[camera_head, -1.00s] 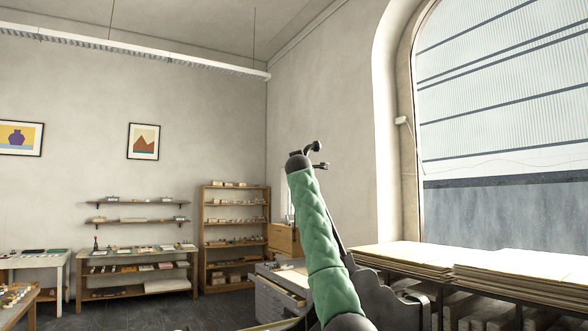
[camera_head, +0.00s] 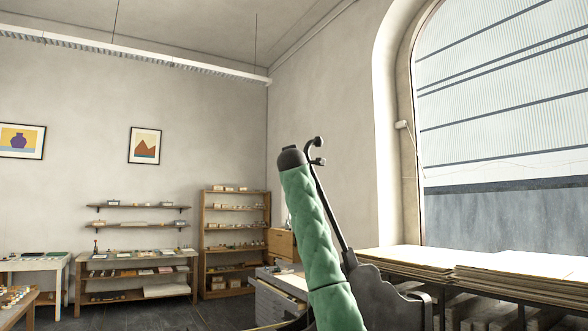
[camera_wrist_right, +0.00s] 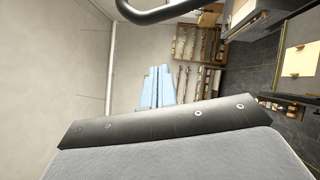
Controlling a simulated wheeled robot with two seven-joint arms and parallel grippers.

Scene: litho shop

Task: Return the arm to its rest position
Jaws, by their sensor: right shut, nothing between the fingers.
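The right wrist view shows my right gripper (camera_wrist_right: 158,88) as two pale blue fingers side by side. They are shut, with nothing between them, and point towards shelving across the room. A dark plate with screws and a grey padded surface fill the lower part of that view. In the head view, a raised arm of mine in a green quilted sleeve (camera_head: 312,235) tilts up and left, with a dark rounded end and small knobs at its top. No gripper fingers show in the head view. My left gripper is in neither view.
A wooden shelf unit (camera_head: 203,240) and a low table (camera_head: 135,275) line the far wall. Dark floor lies open between them.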

